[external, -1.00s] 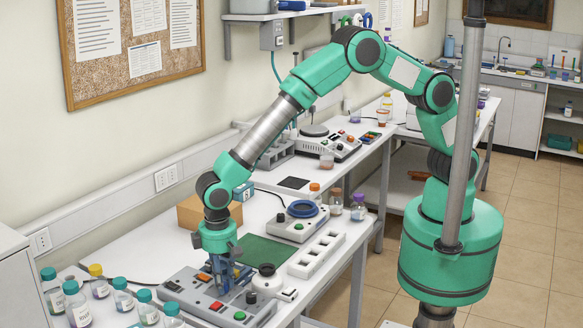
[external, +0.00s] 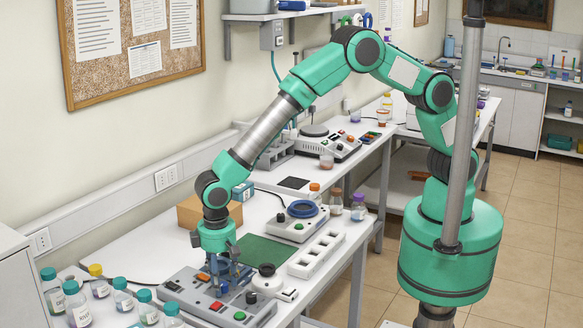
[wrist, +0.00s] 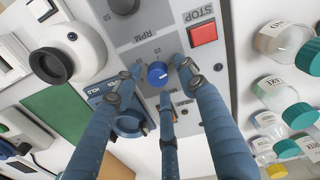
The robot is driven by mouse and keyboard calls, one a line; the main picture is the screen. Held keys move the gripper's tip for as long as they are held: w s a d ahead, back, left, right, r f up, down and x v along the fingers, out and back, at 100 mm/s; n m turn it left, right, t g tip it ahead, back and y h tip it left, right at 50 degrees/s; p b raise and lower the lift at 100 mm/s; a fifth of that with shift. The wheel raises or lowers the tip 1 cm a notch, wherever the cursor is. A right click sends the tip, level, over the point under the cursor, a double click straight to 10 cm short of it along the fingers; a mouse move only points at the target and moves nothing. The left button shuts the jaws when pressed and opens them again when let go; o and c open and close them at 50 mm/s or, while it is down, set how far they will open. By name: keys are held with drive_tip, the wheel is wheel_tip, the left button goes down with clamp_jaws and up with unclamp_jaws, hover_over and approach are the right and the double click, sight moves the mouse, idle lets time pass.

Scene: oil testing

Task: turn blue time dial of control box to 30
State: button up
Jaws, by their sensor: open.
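The control box (external: 190,284) is a grey panel lying on the white bench in the lower left of the external view. Its blue time dial (wrist: 157,74) shows near the middle of the wrist view, with a number 20 printed beside it. The dial's exact setting is too small to read. My gripper (external: 223,286) points down over the box, its blue fingers spread. In the wrist view the open fingertips (wrist: 162,78) stand around the dial, with no clear contact.
A red STOP button (wrist: 203,33) and a dark RPM knob (wrist: 124,5) sit close to the dial. Several teal-capped bottles (external: 76,304) stand left of the box. A white device with a dark knob (external: 267,280) is at its right. A green mat (external: 266,250) lies behind.

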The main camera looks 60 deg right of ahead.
wheel_tip(320, 180, up, 12)
drive_tip(key=shift+a, duration=0.2)
idle(0.4)
drive_tip(key=shift+s, duration=0.1)
idle(0.4)
